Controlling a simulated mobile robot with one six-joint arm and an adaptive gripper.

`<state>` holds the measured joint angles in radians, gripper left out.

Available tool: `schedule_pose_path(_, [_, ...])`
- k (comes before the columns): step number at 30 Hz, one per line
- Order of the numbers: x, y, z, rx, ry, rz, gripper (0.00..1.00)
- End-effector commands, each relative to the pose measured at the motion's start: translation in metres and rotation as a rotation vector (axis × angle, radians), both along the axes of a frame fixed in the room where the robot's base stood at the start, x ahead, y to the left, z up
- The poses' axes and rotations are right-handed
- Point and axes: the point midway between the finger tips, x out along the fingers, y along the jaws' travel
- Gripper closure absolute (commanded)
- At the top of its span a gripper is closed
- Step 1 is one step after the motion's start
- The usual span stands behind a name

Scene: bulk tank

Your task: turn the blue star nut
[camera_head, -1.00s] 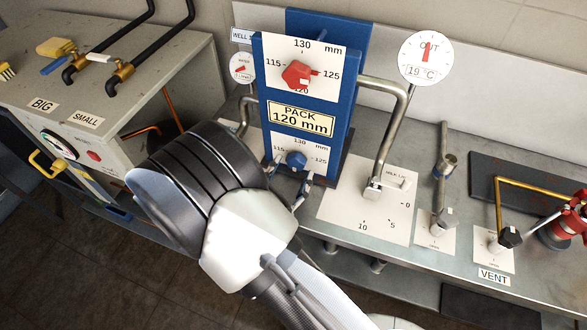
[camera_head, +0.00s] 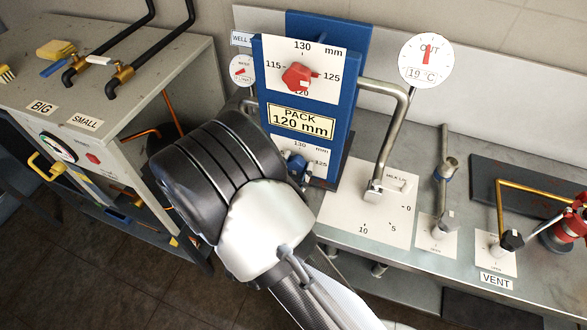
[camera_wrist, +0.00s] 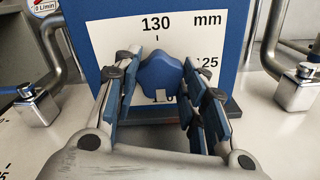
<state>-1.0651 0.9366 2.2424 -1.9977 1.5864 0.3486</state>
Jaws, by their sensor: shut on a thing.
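The blue star nut (camera_wrist: 160,78) sits on the white dial plate at the front of the blue stand, below the mm scale. It has a small white mark at its lower edge. In the head view the blue star nut (camera_head: 297,165) is partly hidden by my gripper. My gripper (camera_wrist: 161,80) has its two fingers on either side of the nut and is shut on it. The lower part of the dial is hidden behind the nut and fingers. My gripper (camera_head: 297,172) shows only partly past my wrist in the head view.
A red star nut (camera_head: 298,76) is above on the same blue stand (camera_head: 351,110), over the "PACK 120 mm" label (camera_head: 301,121). A bent steel pipe (camera_head: 391,140) stands close at the right. A "19 °C" gauge (camera_head: 426,60) is at the back.

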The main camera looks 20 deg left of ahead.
Motion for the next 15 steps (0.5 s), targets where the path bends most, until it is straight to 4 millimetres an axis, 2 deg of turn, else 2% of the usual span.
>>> schedule_pose_path(6, [-0.0001,0.0,-0.0002,0.0,0.0,0.0,0.84])
schedule_pose_path(15, [-0.0001,0.0,0.0003,-0.033,0.004,0.0,0.85])
